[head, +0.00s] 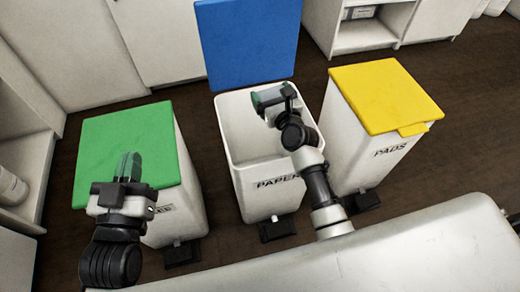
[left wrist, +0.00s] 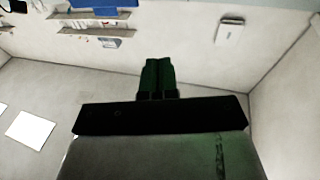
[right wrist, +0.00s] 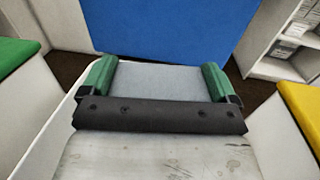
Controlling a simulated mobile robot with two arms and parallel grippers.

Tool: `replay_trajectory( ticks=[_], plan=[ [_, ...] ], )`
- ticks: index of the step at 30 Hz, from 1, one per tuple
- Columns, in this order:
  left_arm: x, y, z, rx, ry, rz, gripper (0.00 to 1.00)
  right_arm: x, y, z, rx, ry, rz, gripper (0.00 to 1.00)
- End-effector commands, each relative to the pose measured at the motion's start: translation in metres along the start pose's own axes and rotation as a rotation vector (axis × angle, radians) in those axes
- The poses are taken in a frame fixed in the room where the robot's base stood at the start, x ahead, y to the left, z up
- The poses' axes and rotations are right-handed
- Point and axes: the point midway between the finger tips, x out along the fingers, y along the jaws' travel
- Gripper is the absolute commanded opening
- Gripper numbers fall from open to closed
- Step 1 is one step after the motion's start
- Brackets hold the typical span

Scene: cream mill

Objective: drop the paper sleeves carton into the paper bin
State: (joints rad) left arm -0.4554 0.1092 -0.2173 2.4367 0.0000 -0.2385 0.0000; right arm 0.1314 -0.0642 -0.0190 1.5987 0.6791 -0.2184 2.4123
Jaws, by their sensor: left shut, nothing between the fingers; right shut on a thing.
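The paper bin (head: 265,200) is a white bin labelled PAPER, and its blue lid (head: 248,42) stands open. The lid also fills the back of the right wrist view (right wrist: 165,28). My right gripper (head: 272,97) is over the bin's open mouth. In the right wrist view its green fingers are wide apart, shut on the grey paper sleeves carton (right wrist: 160,82) between them. The carton is mostly hidden by the gripper in the head view. My left gripper (head: 130,166) is shut and empty in front of the green lid; its fingers touch in the left wrist view (left wrist: 158,78).
A bin with a shut green lid (head: 125,130) stands to the left. A bin labelled PADS with a shut yellow lid (head: 380,92) stands to the right. Pedals sit at the bins' feet. White shelves (head: 365,35) and cupboards (head: 160,38) stand behind.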

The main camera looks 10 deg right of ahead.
Motion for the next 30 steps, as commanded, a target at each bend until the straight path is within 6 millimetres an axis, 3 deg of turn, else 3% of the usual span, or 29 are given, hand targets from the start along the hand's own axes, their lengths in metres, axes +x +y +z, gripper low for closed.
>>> replay_trajectory(
  ticks=[14,15,17,25,30],
  plan=[
    [0.001,0.002,-0.012,-0.003,0.099,0.005,0.00,0.000,0.000,-0.003,0.000,-0.001,0.000,0.67],
    [0.001,0.002,-0.012,-0.003,0.099,0.005,0.00,0.000,0.000,-0.003,0.000,-0.001,0.000,0.91],
    [0.001,0.002,-0.012,-0.003,0.098,0.005,0.00,0.000,0.000,-0.003,0.000,-0.001,0.000,1.00],
    [0.001,0.002,-0.012,-0.002,0.094,0.005,0.00,-0.002,0.000,-0.003,0.000,0.000,0.000,1.00],
    [0.000,0.000,0.000,0.000,-0.020,-0.001,0.00,-0.019,0.000,-0.003,0.000,0.003,-0.001,1.00]
  ],
)
